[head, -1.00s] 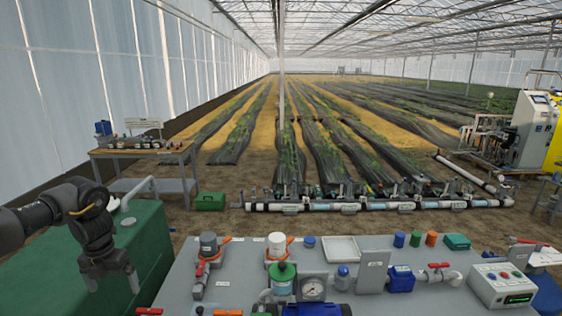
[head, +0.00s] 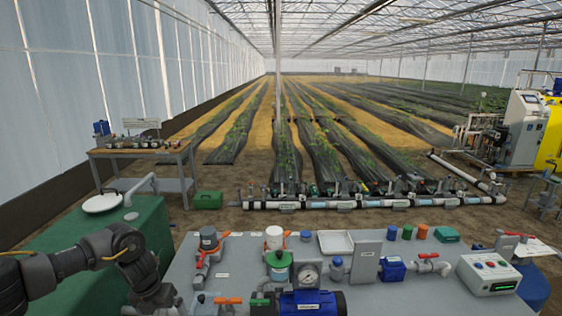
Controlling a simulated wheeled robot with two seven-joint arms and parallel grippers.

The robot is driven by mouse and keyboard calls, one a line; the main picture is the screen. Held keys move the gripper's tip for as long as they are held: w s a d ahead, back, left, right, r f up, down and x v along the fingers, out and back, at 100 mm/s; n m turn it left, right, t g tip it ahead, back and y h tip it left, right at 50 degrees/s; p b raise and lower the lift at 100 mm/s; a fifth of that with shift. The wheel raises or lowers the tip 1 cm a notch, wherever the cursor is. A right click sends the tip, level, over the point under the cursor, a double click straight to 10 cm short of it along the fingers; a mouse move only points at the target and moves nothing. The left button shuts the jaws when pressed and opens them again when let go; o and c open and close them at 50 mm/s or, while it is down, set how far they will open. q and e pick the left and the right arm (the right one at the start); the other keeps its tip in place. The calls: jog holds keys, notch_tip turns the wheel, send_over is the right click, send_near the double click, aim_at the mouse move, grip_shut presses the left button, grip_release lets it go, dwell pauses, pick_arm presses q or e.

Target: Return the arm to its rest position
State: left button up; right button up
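My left arm (head: 85,260) comes in from the left across the green tank, with its elbow bent. My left gripper (head: 160,303) points down at the bottom edge of the head view, beside the left edge of the grey skid table (head: 225,283). Its fingertips are too dark and too low in the picture to tell open from shut. No held object shows. My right arm and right gripper are not in view.
Close to the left gripper are an orange-handled valve (head: 226,300) and a red-handled valve pipe (head: 201,270). A blue pump (head: 313,302), a gauge (head: 307,275) and a control box (head: 489,274) stand on the table. The green tank (head: 60,290) lies under the arm.

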pick_arm(q)
jog(key=s+d+f+n+t+h, duration=0.1)
jog(key=s+d+f+h, duration=0.2)
jog(key=d, duration=0.8)
jog(key=s+d+f+n+t+h, duration=0.1)
jog(key=s+d+f, duration=0.3)
jog(key=d, duration=0.7)
jog(key=s+d+r+n+t+h, duration=0.2)
jog(key=s+d+n+t, duration=0.2)
jog(key=s+d+n, duration=0.55)
jog(key=s+a+f+n+g+y, duration=0.2)
jog(key=s+a+n+g+y, duration=0.35)
jog(key=s+a+n, duration=1.55)
notch_tip(320, 180, down, 33)
jog(key=a+n+y+b, duration=0.1)
jog(key=a+n+b, duration=0.1)
jog(key=b, duration=0.5)
jog(key=s+a+f+b, duration=0.2)
jog(key=s+f+b, duration=0.2)
jog(key=s+f, duration=1.2)
notch_tip(320, 180, down, 4)
jog(key=shift+a+f+m+g, duration=0.1)
jog(key=shift+a+m+g, duration=0.25)
jog(key=shift+a, duration=0.05)
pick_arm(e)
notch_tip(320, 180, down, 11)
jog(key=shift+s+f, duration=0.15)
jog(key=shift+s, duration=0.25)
